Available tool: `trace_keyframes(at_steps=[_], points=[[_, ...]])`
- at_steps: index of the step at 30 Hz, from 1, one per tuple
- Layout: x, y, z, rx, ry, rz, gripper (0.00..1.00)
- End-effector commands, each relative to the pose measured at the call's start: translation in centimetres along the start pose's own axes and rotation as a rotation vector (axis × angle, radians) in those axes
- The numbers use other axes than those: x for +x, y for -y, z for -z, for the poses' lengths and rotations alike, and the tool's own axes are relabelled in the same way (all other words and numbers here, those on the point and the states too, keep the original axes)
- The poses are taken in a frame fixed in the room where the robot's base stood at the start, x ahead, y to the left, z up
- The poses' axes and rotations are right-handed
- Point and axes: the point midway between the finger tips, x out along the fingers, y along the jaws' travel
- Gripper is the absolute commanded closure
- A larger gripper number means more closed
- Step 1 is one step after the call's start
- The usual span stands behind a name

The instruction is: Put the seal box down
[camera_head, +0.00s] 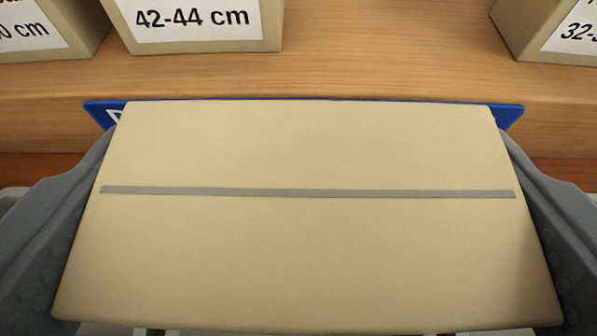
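The seal box (310,245) is a large tan box with a thin grey strip across its top. It fills the middle and lower part of the head camera view. My gripper (308,225) has one grey finger against the left side of the box and one against the right side, and is shut on it. The box is in front of the wooden shelf's front edge and hides part of it. The underside of the box and what lies below it are mostly hidden.
A wooden shelf (390,70) runs across the back. On it stand a box labelled 42-44 cm (200,40), a partly cut-off box at far left (85,15) and one at right (520,25). The shelf is bare between the last two labelled boxes. A blue sign (510,118) sits on the shelf edge.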

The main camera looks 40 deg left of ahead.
Motion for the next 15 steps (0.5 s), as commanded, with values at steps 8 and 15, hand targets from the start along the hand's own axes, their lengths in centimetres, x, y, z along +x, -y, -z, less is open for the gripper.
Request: trace_keyframes(at_steps=[8,15], points=[[1.3,0.1,-3.2,0.0,0.006,0.003,0.42],[1.3,0.1,-3.4,0.0,0.004,0.002,0.42]])
